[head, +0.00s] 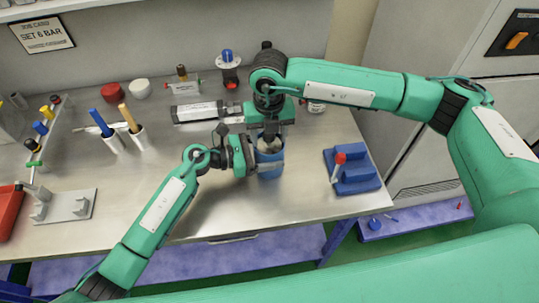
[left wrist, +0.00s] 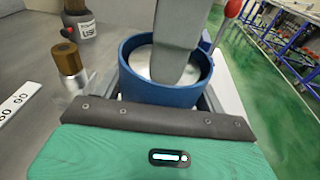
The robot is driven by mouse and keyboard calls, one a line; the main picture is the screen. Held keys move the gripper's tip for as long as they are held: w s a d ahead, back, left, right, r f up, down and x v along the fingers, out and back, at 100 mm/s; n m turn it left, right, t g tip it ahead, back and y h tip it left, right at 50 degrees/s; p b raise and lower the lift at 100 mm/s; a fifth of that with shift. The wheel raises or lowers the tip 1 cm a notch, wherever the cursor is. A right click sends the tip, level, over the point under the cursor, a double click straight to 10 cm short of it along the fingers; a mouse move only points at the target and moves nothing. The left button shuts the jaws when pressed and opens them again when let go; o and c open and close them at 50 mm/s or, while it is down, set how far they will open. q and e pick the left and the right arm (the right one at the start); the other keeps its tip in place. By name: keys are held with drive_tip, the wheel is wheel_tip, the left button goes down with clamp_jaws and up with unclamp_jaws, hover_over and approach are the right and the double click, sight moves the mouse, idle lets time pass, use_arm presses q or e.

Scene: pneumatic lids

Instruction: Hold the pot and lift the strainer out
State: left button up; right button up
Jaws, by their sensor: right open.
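The blue pot (head: 269,170) stands on the metal bench below my right gripper; its rim also shows in the left wrist view (left wrist: 160,94). A pale surface inside the pot (left wrist: 140,62) looks like the strainer, mostly hidden. My left gripper (head: 258,160) is at the pot's left side, with its fingers along both sides of the pot, seemingly shut on it. My right gripper (head: 270,135) points down over the pot, open. A grey piece (left wrist: 178,45), probably its finger, reaches into the pot's mouth in the left wrist view. Contact with the strainer cannot be told.
A blue block with a red-knobbed lever (head: 352,172) stands right of the pot, near the bench edge. A grey cylinder unit (head: 198,112) lies behind. Cups with tools (head: 135,137) and a grey bracket plate (head: 65,206) are at left. The front middle is clear.

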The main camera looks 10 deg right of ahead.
drive_tip(key=shift+s+d+f+b, duration=0.1)
drive_tip(key=shift+s+f+b, duration=0.15)
drive_tip(key=shift+f+b, duration=0.55)
idle(1.4)
drive_tip(key=shift+f, duration=0.2)
drive_tip(key=shift+c, duration=0.2)
drive_tip(key=shift+n, duration=0.3)
drive_tip(key=r, duration=0.4)
drive_tip(key=w+r, duration=0.1)
drive_tip(key=r, duration=0.1)
drive_tip(key=shift+r, duration=0.35)
drive_tip(key=shift+n, duration=0.3)
drive_tip(key=r, duration=0.3)
drive_tip(key=s+r, duration=0.1)
drive_tip(key=r, duration=0.1)
drive_tip(key=shift+r+p, duration=0.3)
drive_tip(key=shift+r, duration=0.1)
drive_tip(key=f, duration=1.1)
drive_tip(key=shift+w, duration=0.2)
drive_tip(key=shift+s+f, duration=0.15)
drive_tip(key=shift+s+f, duration=0.1)
clamp_jaws()
